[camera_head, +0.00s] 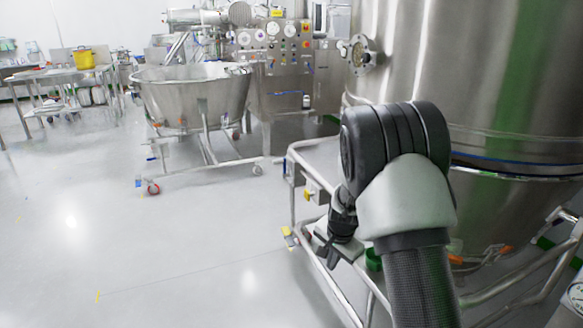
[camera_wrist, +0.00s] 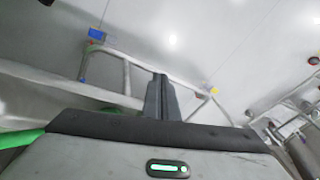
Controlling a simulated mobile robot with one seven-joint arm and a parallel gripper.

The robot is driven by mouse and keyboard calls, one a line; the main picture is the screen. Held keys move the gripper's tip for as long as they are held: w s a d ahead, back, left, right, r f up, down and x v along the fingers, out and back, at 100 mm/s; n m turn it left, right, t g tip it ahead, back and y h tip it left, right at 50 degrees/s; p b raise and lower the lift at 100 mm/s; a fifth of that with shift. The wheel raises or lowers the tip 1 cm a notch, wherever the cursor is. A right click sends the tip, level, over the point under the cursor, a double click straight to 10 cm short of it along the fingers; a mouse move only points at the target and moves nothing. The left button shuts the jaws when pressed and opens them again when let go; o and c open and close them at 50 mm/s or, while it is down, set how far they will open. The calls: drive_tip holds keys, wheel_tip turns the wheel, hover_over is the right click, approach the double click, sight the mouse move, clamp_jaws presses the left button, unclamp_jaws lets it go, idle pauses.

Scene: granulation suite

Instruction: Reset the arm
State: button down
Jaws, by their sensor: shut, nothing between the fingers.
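My gripper (camera_wrist: 160,92) shows in the wrist view with its two dark fingers together and nothing between them. In the head view my arm is bent at the right of centre, and my gripper (camera_head: 332,252) hangs below the elbow. It is beside the metal tube frame (camera_head: 297,205) at the foot of the large steel vessel (camera_head: 480,80). Part of the gripper is hidden behind my own arm, and I cannot tell whether it touches the frame.
A wheeled steel bowl (camera_head: 195,100) stands further back, before a control panel (camera_head: 275,60) with gauges. A yellow bucket (camera_head: 84,58) sits on a steel table (camera_head: 50,74) at the far left. The pale floor (camera_head: 150,250) is clear at front left.

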drive_tip(key=s+r+n+t+y, duration=0.1)
drive_tip(key=s+r+n, duration=0.1)
drive_tip(key=s+r, duration=0.7)
drive_tip(key=s+r+n, duration=0.3)
drive_tip(key=s+r, duration=0.2)
drive_tip(key=r, duration=0.8)
drive_tip(key=s+d+r+n+t+h, duration=0.1)
drive_tip(key=s+r+n, duration=0.15)
drive_tip(key=s, duration=0.75)
drive_tip(key=s+d+r+n, duration=0.2)
drive_tip(key=s+r, duration=0.1)
drive_tip(key=s, duration=0.6)
wheel_tip(320, 180, up, 25)
drive_tip(key=p, duration=2.5)
drive_tip(key=shift+a, duration=0.3)
drive_tip(key=shift+d+m, duration=0.1)
drive_tip(key=shift+m, duration=0.15)
